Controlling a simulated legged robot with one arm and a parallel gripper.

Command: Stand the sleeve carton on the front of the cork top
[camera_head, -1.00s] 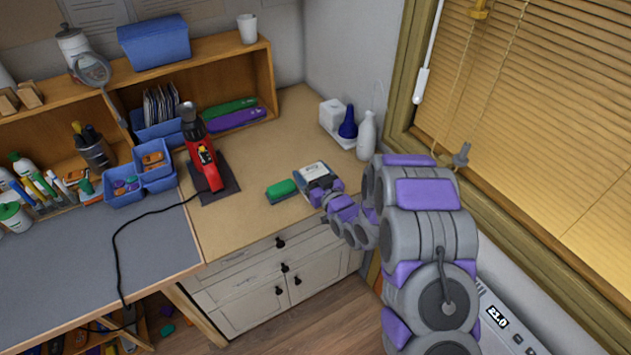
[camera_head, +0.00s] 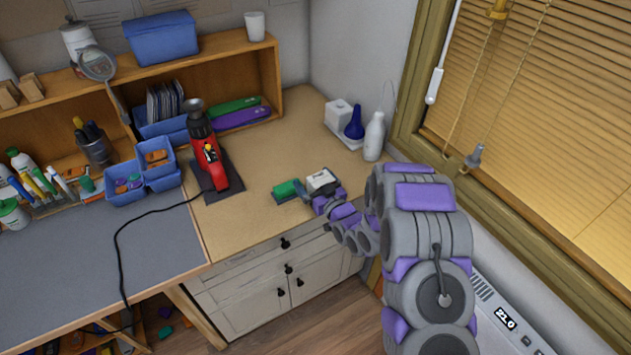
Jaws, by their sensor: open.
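The cork top (camera_head: 240,222) is the tan surface over the pale drawer cabinet. A small white box (camera_head: 320,179), which may be the sleeve carton, is at its front right, just behind my gripper. I cannot read any print on it, and its lower part is partly hidden by the gripper. A green block with a grey underside (camera_head: 286,189) is just left of it. My gripper (camera_head: 304,193) is open, low over the front of the cork top, between the green block and the white box. I cannot tell whether it touches either.
A red tool (camera_head: 207,155) stands on a dark mat to the left, its black cord trailing over the grey mat (camera_head: 90,250). A white bottle (camera_head: 374,137) and a blue bottle (camera_head: 354,122) stand at the back right. The cork top's front left is clear.

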